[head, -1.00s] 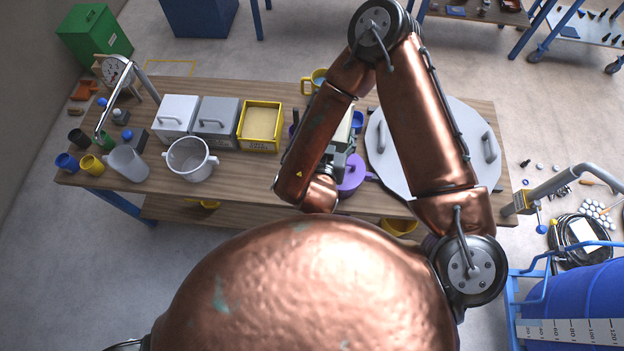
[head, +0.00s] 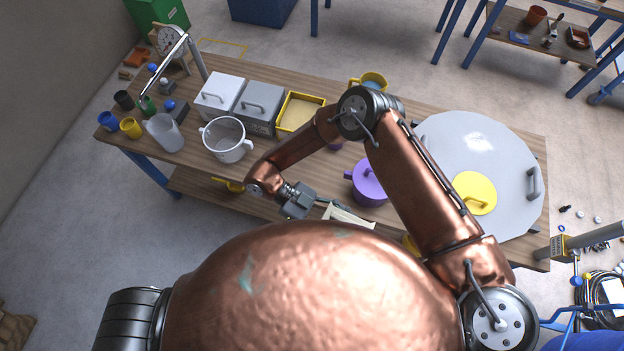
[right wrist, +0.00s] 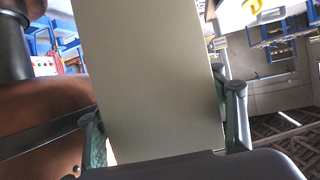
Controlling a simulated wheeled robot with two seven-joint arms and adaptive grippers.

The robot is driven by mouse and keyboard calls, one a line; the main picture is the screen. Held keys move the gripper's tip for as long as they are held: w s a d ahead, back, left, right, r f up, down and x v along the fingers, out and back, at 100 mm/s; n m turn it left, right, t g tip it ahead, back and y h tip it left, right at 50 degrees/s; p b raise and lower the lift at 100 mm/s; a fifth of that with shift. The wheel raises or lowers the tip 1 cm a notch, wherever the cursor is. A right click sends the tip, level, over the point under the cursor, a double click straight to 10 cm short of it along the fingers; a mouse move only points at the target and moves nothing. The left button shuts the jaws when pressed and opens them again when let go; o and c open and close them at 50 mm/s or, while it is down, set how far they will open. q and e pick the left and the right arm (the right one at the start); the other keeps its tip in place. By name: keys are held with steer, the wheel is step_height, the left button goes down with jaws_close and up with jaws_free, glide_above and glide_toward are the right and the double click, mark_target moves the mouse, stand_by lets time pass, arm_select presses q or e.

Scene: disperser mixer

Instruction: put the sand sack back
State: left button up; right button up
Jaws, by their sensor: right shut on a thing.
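My right gripper (head: 318,204) is in front of the near table edge in the head view, above the lower shelf. It is shut on a pale cream, flat-sided thing, which I take to be the sand sack (head: 347,218). My copper body hides its lower part. In the right wrist view the sand sack (right wrist: 150,75) fills the middle as a plain beige face, with a green finger of the right gripper (right wrist: 165,122) on each side. My left gripper is not in view.
On the wooden table (head: 290,165) stand a white pot (head: 226,138), grey boxes, a yellow tray of sand (head: 300,114), a purple lidded pot (head: 368,182) and a large grey disc lid (head: 475,145) with a yellow lid on it. Cups crowd the left end.

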steer(key=s+a+r+m+g+y, duration=0.2)
steer(key=a+r+m+g+y, duration=0.15)
steer(key=a, duration=0.35)
steer(key=s+a+r+m+g+y, duration=0.2)
steer(key=a+m+y, duration=0.3)
steer(key=a, duration=0.2)
steer(key=s+a+r+m+g+y, duration=0.2)
steer(key=a+r+m+y, duration=0.15)
steer(key=a, duration=0.45)
steer(key=w+a+r+m+t+y, duration=0.6)
steer(key=w+r+m+y, duration=0.3)
steer(key=r+m+y, duration=0.25)
steer(key=w+d+f+m+t+y+p, duration=0.2)
steer(key=w+d+f+m+t, duration=0.1)
steer(key=w+d+m+t, duration=0.95)
steer(key=s+d+f+m+t+h, duration=0.2)
steer(key=d+f+t, duration=0.1)
steer(key=d+f, duration=1.15)
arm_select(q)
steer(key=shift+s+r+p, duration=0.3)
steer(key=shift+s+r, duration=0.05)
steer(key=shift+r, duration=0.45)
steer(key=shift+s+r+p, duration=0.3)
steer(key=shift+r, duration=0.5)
arm_select(e)
steer(key=w+a+f, duration=0.7)
steer(key=w+f, duration=0.4)
steer(key=f, duration=0.2)
steer(key=shift+w+a+f+m+t, duration=0.15)
steer(key=shift+w+f+m+t, duration=0.15)
